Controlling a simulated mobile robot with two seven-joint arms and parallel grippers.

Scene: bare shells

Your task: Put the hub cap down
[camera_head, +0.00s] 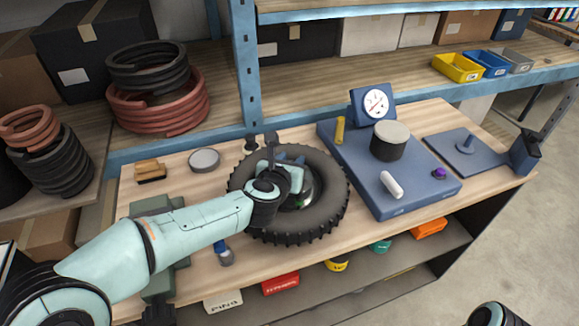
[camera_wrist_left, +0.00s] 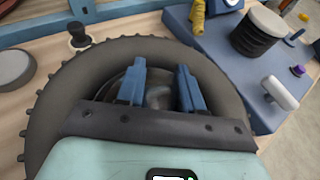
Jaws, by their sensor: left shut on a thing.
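My left gripper (camera_head: 288,160) is over the middle of a black knobbly tyre (camera_head: 330,219) lying flat on the workbench. In the left wrist view its two blue fingers (camera_wrist_left: 161,67) stand apart, with a smooth grey rounded thing, seemingly the hub cap (camera_wrist_left: 159,96), between them. The gripper is shut on it. The tyre's ring (camera_wrist_left: 70,95) surrounds the fingers. The gripper body hides much of the hub cap, and I cannot tell whether it touches the wheel below. My right gripper is not in view.
A blue plate (camera_head: 416,196) right of the tyre bears a dial gauge (camera_head: 376,103), a dark cylinder with a pale top (camera_head: 390,141) and a white cylinder (camera_head: 391,184). A grey round tin (camera_head: 204,160) stands left of the tyre. A blue shelf post (camera_head: 246,70) rises behind.

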